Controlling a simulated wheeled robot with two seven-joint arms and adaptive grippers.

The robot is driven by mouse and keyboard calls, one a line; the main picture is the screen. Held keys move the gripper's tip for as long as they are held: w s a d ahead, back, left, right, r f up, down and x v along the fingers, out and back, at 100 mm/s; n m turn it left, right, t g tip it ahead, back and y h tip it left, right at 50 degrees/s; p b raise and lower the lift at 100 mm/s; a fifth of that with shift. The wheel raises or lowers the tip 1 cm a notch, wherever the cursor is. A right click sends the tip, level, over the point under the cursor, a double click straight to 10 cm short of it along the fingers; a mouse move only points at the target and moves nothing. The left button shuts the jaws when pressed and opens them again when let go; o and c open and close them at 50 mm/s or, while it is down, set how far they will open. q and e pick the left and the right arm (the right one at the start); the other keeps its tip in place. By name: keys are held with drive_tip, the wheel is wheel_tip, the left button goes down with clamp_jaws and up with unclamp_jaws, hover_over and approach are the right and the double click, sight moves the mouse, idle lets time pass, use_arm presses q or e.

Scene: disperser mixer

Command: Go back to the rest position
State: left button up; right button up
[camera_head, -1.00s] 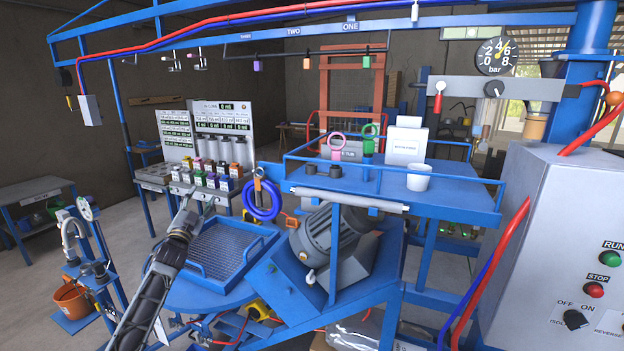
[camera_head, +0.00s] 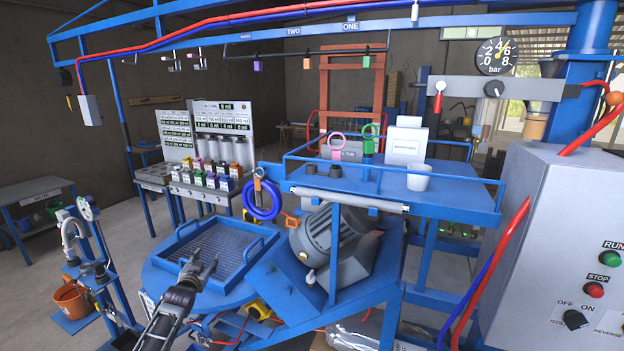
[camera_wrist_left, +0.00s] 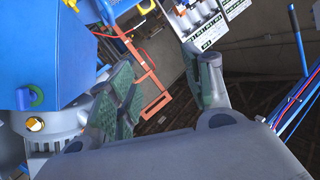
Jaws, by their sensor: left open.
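My left gripper (camera_head: 197,268) is in the head view, above the blue mesh-bottomed tray (camera_head: 184,232) on the round blue table. Its fingers are apart and nothing is between them. In the left wrist view the two open fingers (camera_wrist_left: 160,85) show with green pads and a clear gap. My right gripper is not in view.
The grey motor (camera_head: 335,240) and blue platform (camera_head: 450,195) stand right of the tray. A white cup (camera_head: 419,177) sits on the platform. Small coloured bottles (camera_head: 210,175) stand behind the tray. A blue ring (camera_head: 262,202) hangs at the platform's left. An orange bucket (camera_head: 72,299) is at lower left.

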use_arm(q)
drive_tip(key=s+d+f+g, duration=0.15)
drive_tip(key=s+f, duration=0.35)
drive_tip(key=f, duration=0.6)
drive_tip(key=s+d+f+g, duration=0.1)
drive_tip(key=s+f+g, duration=0.1)
drive_tip(key=s+f, duration=0.6)
drive_tip(key=s+d+f+g, duration=0.1)
drive_tip(key=s+f+g, duration=0.15)
drive_tip(key=f, duration=1.05)
drive_tip(key=s+d+f+g, duration=0.3)
drive_tip(key=s+f, duration=1.4)
drive_tip(key=s, duration=0.4)
drive_tip(key=s+d+f+g, duration=0.1)
drive_tip(key=s+f, duration=0.3)
drive_tip(key=s, duration=0.8)
drive_tip(key=s+d+f+g, duration=0.2)
drive_tip(key=s+f, duration=0.3)
drive_tip(key=s, duration=0.8)
drive_tip(key=s+d+f+g+h, duration=0.1)
drive_tip(key=s+d+f+g, duration=0.1)
drive_tip(key=s, duration=1.1)
wheel_tip(320, 180, down, 2)
drive_tip(key=shift+s+d+f+n+g, duration=0.2)
drive_tip(key=shift+f+n+g, duration=0.1)
drive_tip(key=shift+g, duration=0.4)
wheel_tip(320, 180, down, 4)
drive_tip(key=b, duration=0.4)
drive_tip(key=shift+f+b, duration=0.25)
drive_tip(key=shift+b, duration=0.15)
